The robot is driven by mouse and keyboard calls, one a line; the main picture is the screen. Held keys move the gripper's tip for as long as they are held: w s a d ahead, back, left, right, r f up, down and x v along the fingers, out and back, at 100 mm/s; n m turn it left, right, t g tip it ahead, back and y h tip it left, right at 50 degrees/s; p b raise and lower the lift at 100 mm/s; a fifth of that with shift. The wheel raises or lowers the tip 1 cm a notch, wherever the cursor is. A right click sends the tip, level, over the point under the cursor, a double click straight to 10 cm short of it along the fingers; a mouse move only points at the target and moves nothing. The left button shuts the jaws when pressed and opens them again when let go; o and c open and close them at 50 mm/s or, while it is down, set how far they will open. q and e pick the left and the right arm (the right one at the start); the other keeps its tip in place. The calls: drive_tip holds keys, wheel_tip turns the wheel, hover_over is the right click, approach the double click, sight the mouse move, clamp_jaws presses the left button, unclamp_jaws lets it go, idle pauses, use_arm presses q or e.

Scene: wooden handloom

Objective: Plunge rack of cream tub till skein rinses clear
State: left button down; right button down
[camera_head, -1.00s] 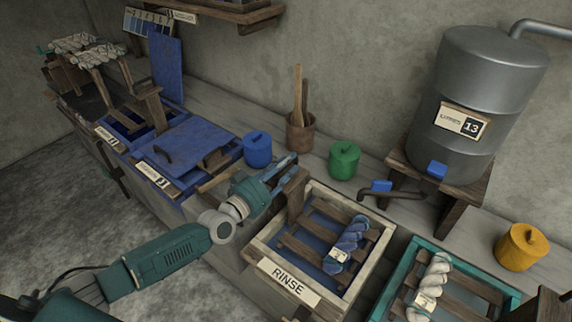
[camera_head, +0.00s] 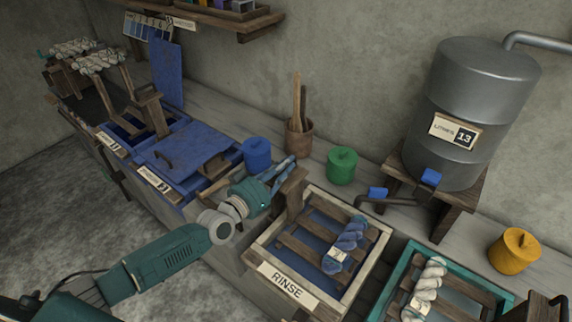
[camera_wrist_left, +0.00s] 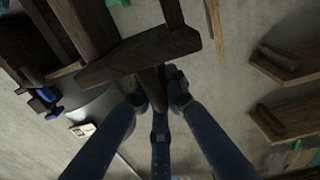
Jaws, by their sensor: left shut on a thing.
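The cream tub (camera_head: 372,262), labelled RINSE, stands at the middle front of the head view. Its brown slatted rack (camera_head: 304,250) lies inside it, with a blue and pale skein (camera_head: 346,243) with a small tag on the slats. Dark blue liquid shows between the slats. My left gripper (camera_head: 287,170) is shut on the rack's wooden handle (camera_head: 294,190) at the tub's back left corner. In the left wrist view its fingers (camera_wrist_left: 157,92) close around a dark wooden piece. My right gripper is not in view.
A teal-rimmed tub (camera_head: 398,272) with a white skein (camera_head: 425,288) stands close at right. A metal tank (camera_head: 478,75) marked 13 stands behind on a wooden stand. Blue (camera_head: 257,155), green (camera_head: 342,167) and yellow (camera_head: 514,252) pots line the back. Blue vats (camera_head: 185,155) are at left.

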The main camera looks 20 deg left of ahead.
use_arm(q)
drive_tip(key=c, duration=1.8)
unclamp_jaws()
drive_tip(key=shift+w+a+r, duration=0.2)
drive_tip(key=shift+a+r, duration=0.05)
drive_tip(key=shift+r, duration=0.45)
drive_tip(key=shift+s+f, duration=0.1)
drive_tip(key=shift+f, duration=0.05)
drive_tip(key=shift+f, duration=0.1)
drive_tip(key=v, duration=1.2)
drive_tip(key=shift+f, duration=0.1)
